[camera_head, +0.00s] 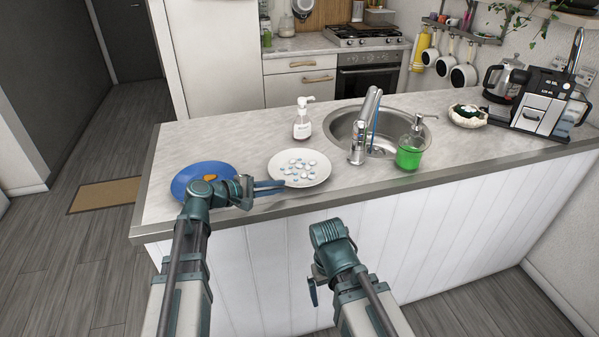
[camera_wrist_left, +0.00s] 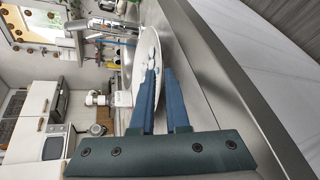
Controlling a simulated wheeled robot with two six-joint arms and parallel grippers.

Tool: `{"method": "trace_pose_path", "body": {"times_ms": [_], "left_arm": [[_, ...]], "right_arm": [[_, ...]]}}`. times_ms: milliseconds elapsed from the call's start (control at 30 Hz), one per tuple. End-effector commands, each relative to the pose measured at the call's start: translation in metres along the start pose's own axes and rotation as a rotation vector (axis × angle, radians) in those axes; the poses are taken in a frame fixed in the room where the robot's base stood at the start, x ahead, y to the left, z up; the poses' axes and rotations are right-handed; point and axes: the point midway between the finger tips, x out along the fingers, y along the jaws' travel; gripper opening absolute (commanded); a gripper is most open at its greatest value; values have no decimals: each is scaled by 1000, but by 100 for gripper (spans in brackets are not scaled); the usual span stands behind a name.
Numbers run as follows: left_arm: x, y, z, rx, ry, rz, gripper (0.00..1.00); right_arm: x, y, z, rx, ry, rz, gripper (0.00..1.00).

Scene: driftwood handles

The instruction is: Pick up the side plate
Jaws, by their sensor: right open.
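A white plate (camera_head: 299,167) with several pale blue and grey spots lies flat on the counter, left of the sink. It shows edge-on in the left wrist view (camera_wrist_left: 146,60). A blue plate (camera_head: 196,174) with an orange patch lies to its left, partly hidden by my left arm. Which one is the side plate is not marked. My left gripper (camera_head: 282,184) is at the white plate's near left rim. In the left wrist view its fingers (camera_wrist_left: 162,78) show a narrow gap at that rim; whether they grip it is unclear. My right gripper (camera_head: 315,285) is open and empty in front of the counter.
A white pump bottle (camera_head: 302,122) stands behind the white plate. The sink (camera_head: 343,126) with its tap (camera_head: 364,125) and a green soap bottle (camera_head: 410,148) are to the right. The counter's front edge (camera_head: 400,187) runs close below the plates. Clear counter lies at the back left.

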Motion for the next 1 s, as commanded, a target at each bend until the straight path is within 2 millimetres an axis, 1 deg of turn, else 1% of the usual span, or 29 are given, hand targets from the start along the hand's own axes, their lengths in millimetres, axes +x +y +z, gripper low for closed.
{"method": "trace_pose_path", "body": {"times_ms": [167, 267, 400, 500, 700, 800, 1000], "left_arm": [[9, -1, 1, 1, -3, -2, 13], [22, -1, 1, 1, -2, -1, 13], [44, -1, 2, 2, -2, -2, 13], [52, 0, 3, 1, -2, -1, 13], [52, 1, 4, 0, 0, 0, 13], [52, 1, 4, 0, 0, -1, 0], [52, 0, 4, 0, -1, -1, 0]], "right_arm": [[3, 0, 0, 0, 0, 0, 100], [7, -1, 0, 0, 0, 0, 100], [14, -1, -1, 0, 0, 0, 100], [16, -2, -1, 0, 0, 0, 100], [15, -1, -1, 0, 0, 0, 100], [15, -1, -1, 0, 0, 0, 100], [15, -1, -1, 0, 0, 0, 100]]}}
